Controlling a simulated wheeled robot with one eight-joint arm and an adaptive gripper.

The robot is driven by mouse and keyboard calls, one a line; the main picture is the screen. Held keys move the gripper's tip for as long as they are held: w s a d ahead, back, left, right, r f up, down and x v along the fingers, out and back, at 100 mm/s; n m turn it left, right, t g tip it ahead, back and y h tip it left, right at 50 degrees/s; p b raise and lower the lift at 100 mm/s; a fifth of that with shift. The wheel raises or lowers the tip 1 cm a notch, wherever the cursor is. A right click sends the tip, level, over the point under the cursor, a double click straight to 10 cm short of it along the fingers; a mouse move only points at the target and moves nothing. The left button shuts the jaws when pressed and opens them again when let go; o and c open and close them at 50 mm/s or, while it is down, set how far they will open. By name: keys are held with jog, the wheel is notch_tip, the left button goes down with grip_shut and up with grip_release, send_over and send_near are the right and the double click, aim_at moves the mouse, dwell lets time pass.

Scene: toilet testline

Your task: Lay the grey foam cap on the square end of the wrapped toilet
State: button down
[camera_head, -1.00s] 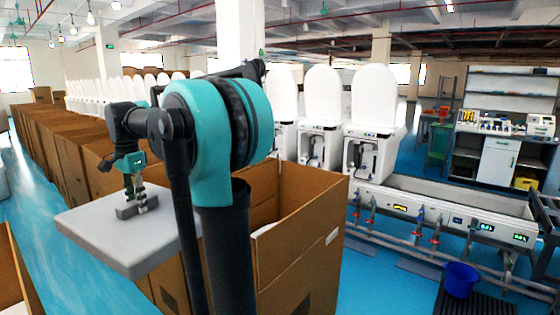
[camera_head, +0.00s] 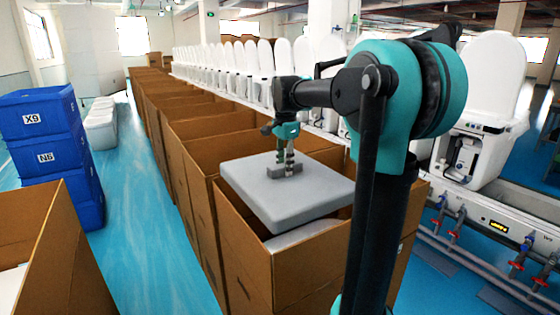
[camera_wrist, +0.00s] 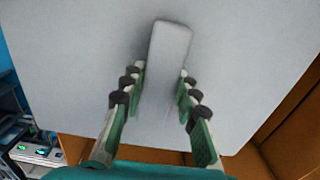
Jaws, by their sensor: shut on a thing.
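The grey foam cap (camera_head: 265,198) is a flat square slab with a small raised grip block (camera_wrist: 165,75) on top. My gripper (camera_head: 285,166) is shut on this block from above; in the wrist view its two fingers (camera_wrist: 160,85) stand on either side of the block. The cap hangs roughly level over the open top of a cardboard box (camera_head: 255,262). A pale surface (camera_head: 305,234), probably the wrapped toilet, shows in the box under the cap's near edge. The cap hides the rest, and I cannot tell whether they touch.
A row of open cardboard boxes (camera_head: 185,125) runs away behind this box. Blue crates (camera_head: 45,130) are stacked at the left, with another open box (camera_head: 60,250) in front. White toilets on the test line (camera_head: 485,125) stand at the right. Blue floor (camera_head: 145,220) is clear between.

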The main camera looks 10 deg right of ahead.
notch_tip(320, 180, down, 36)
jog(key=shift+r, duration=0.15)
dwell(1.9)
jog(key=shift+f, duration=0.4)
dwell(0.7)
jog(key=c, duration=1.1)
grip_release()
jog(key=shift+o, duration=0.2)
notch_tip(320, 180, up, 12)
